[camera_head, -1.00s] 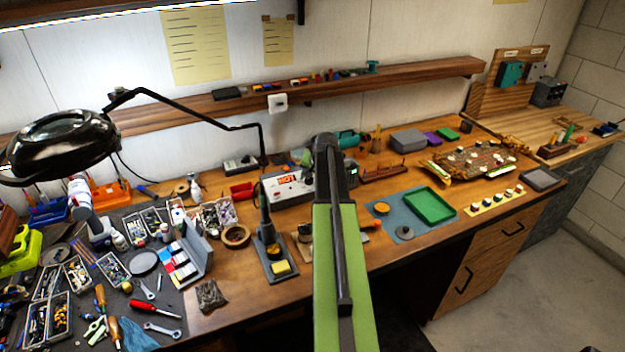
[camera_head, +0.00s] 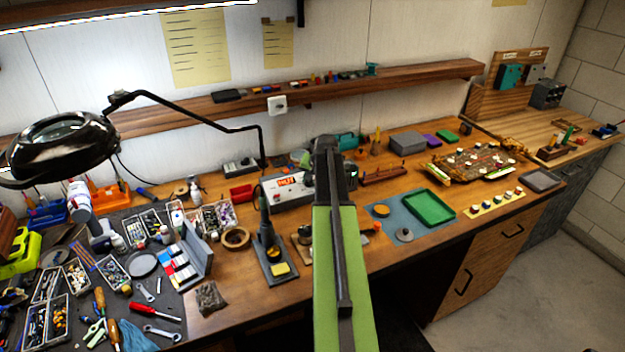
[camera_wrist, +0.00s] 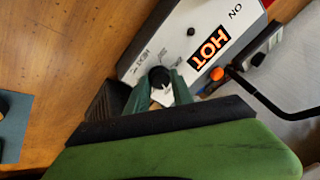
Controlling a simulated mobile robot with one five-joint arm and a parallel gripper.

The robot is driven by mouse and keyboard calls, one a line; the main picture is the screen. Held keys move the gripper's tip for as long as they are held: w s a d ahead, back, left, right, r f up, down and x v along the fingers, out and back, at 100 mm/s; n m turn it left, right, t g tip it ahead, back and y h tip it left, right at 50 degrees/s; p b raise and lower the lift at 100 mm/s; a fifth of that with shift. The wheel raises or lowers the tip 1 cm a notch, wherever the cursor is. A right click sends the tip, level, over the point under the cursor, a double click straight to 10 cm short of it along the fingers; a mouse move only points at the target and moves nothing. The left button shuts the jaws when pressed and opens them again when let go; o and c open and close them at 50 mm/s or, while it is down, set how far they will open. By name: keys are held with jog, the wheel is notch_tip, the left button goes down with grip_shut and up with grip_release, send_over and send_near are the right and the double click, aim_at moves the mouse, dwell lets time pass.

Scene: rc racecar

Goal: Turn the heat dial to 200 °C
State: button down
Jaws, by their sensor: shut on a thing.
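The heat station is a white box with an orange HOT label (camera_head: 288,181), standing on the bench in the head view, partly behind my arm. The black heat dial (camera_wrist: 160,76) sits beside the HEAT lettering. My gripper (camera_wrist: 161,86) has its two dark green fingers on either side of the dial and is shut on it. The dial's pointer and the 200 °C mark cannot be read. My arm hides the gripper and dial in the head view.
A soldering iron stand (camera_head: 270,252) and tape roll (camera_head: 236,238) stand left of my arm. A green tray (camera_head: 429,208) on a blue mat lies to the right.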

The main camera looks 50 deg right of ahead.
jog(key=n, duration=0.7)
jog(key=shift+s+d+y, duration=0.15)
jog(key=shift+s+y, duration=0.05)
jog(key=shift+y, duration=0.2)
jog(key=n, duration=0.3)
jog(key=n+p, duration=0.1)
jog(key=n, duration=0.3)
jog(key=shift+d+n+g+y, duration=0.1)
jog(key=shift+n+g+y, duration=0.2)
jog(key=shift+y, duration=0.1)
jog(key=n, duration=0.3)
jog(key=shift+w+n, duration=0.15)
jog(key=shift+n, duration=0.25)
jog(key=n, duration=0.3)
jog(key=shift+g+p, duration=0.4)
jog(key=n, duration=0.4)
jog(key=shift+n+g, duration=0.3)
jog(key=shift+n, duration=0.1)
jog(key=shift+w+n, duration=0.1)
jog(key=shift+n, duration=1.4)
jog(key=c, duration=1.1)
grip_release()
